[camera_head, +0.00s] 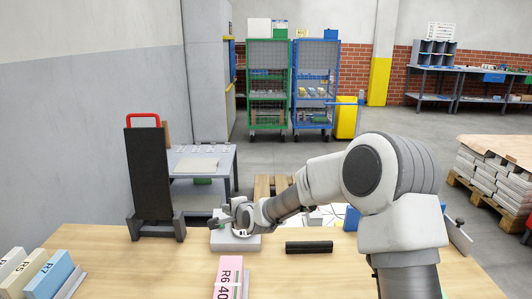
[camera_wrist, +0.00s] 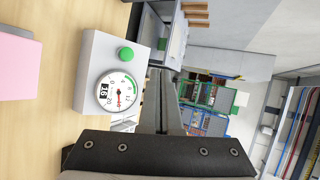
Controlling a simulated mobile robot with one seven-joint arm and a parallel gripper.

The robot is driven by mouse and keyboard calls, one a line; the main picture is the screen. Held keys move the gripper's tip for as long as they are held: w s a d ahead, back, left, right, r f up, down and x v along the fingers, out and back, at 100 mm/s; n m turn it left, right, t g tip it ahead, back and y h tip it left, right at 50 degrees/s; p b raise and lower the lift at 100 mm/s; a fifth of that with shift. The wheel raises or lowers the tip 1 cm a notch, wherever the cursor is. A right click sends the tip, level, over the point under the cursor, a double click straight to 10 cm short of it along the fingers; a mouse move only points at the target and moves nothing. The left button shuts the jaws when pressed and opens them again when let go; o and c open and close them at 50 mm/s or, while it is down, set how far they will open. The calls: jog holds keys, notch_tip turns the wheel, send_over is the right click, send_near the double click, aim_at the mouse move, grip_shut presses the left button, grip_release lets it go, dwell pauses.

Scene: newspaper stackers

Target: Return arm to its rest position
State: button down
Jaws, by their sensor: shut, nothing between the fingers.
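My arm reaches from the right across the wooden table in the head view, bent at the elbow. My gripper (camera_head: 222,217) points left, above or close behind a small white device (camera_head: 236,243) on the table. In the wrist view the fingers of my gripper (camera_wrist: 160,72) are together with nothing between them. The white device (camera_wrist: 93,45) shows there with a round dial and a green button, just left of the fingers. The head view does not show whether the gripper touches it.
A black upright stand with a red handle (camera_head: 150,180) is left of the gripper. Blue and white binders (camera_head: 48,276) stand at front left. A grey table (camera_head: 203,162) and wheeled cage carts (camera_head: 268,90) are behind.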

jog(key=s+d+r+n+g+h, duration=0.1)
jog(key=s+d+r+n+h, duration=0.25)
jog(key=s+d+r, duration=0.4)
jog(key=s+d+r+n+g+h, duration=0.15)
jog(key=s+d+r+n, duration=0.35)
jog(key=s+d, duration=0.5)
jog(key=s+d+n+g+h, duration=0.1)
jog(key=s+d+n, duration=0.1)
jog(key=s+d, duration=0.65)
jog(key=s+d+n+g+h, duration=0.1)
jog(key=s+d+n+g, duration=0.15)
jog(key=s, duration=1.15)
notch_tip(320, 180, up, 22)
jog(key=p, duration=2.1)
jog(key=shift+f+t, duration=0.2)
jog(key=shift+t, duration=0.2)
